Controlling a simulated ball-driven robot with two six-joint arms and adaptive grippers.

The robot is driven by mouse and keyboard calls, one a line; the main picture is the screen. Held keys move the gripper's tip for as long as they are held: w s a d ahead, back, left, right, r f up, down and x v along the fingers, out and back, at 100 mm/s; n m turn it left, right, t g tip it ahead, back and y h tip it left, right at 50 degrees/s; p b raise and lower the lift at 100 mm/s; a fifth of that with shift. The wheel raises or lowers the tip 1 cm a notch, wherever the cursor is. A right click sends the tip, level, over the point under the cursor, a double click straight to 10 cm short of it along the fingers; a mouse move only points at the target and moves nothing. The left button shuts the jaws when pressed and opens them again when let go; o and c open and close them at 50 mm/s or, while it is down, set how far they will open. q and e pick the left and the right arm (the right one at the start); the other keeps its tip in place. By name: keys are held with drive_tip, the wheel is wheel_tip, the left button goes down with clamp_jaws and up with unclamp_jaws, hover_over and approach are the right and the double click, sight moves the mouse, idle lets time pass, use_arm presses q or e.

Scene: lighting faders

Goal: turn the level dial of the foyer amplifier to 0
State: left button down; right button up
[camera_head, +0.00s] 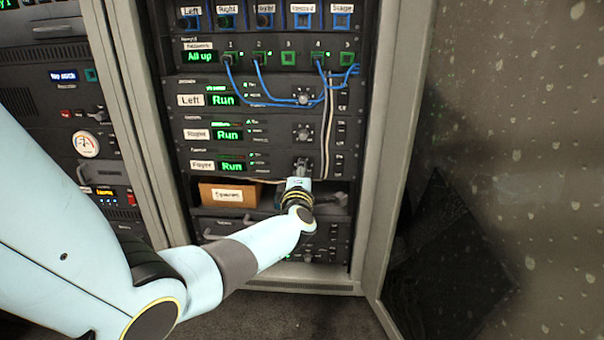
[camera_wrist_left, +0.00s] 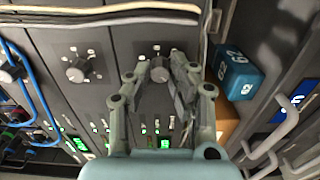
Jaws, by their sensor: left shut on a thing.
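The foyer amplifier (camera_head: 201,166) is the lowest of three similar units in the rack, with a label reading "Foyer" and a green "Run" display. My left gripper (camera_head: 303,170) reaches its level dial from below and hides most of it in the head view. In the left wrist view the foyer level dial (camera_wrist_left: 160,73) is a round grey knob between the two fingertips of my left gripper (camera_wrist_left: 161,68), which is shut on it. The dial's exact setting cannot be read. My right gripper is not in view.
The Right amplifier's dial (camera_wrist_left: 78,71) is beside the gripper in the wrist view. Above it is the Left amplifier (camera_head: 191,100). Blue patch cables (camera_head: 262,92) and pale cables (camera_wrist_left: 110,14) run nearby. Below is an open shelf with a cardboard box (camera_head: 240,194) and a blue box (camera_wrist_left: 238,78).

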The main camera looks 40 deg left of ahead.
use_arm(q)
drive_tip(key=shift+n, duration=0.3)
drive_tip(key=c, duration=1.2)
unclamp_jaws()
drive_tip(key=v, duration=1.2)
drive_tip(key=shift+s, duration=0.1)
drive_tip(key=shift+f, duration=0.1)
